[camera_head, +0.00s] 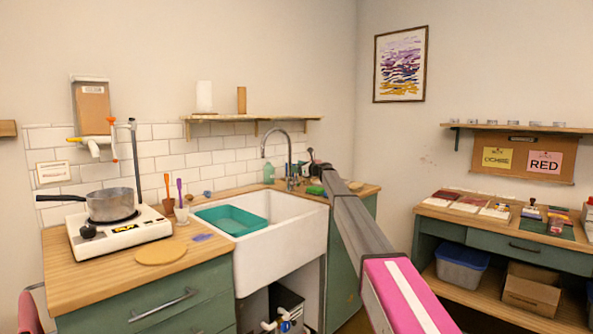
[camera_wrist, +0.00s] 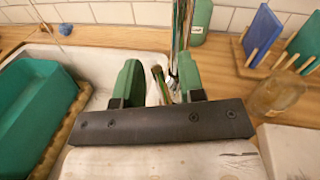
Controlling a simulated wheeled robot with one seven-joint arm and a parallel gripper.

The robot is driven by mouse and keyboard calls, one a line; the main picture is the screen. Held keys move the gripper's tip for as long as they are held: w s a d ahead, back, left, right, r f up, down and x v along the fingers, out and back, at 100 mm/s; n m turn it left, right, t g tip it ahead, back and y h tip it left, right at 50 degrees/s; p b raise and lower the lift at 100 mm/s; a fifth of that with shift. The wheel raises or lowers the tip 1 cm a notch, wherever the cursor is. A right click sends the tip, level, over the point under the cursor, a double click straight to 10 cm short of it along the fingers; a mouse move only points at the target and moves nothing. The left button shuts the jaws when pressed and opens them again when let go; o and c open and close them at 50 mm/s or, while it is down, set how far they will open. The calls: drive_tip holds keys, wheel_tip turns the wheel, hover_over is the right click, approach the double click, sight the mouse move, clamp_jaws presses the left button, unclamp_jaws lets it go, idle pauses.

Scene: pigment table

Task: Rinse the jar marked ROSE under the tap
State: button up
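The chrome tap (camera_head: 264,145) arches over the white sink (camera_head: 304,238); its upright (camera_wrist: 177,30) shows beyond my fingers in the wrist view. My gripper (camera_wrist: 160,78) has two green fingers standing apart, one each side of a small metal tap part (camera_wrist: 160,85). I cannot tell whether either finger touches it. In the head view my arm reaches to the back right of the sink, with the gripper end close to the tap. An amber-tinted glass jar (camera_wrist: 278,93) stands on the counter right of my gripper. No ROSE mark is readable on it.
A teal tray (camera_head: 232,219) lies across the sink's left side. A green bottle (camera_wrist: 200,20) stands behind the tap. Racks with blue (camera_wrist: 263,36) and green (camera_wrist: 305,42) boards stand at the right. A hotplate with a saucepan (camera_head: 111,205) is on the left counter.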

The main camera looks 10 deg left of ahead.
drive_tip(key=v, duration=1)
drive_tip(key=shift+s+d, duration=0.15)
drive_tip(key=shift+d, duration=0.15)
drive_tip(key=shift+d+f, duration=0.1)
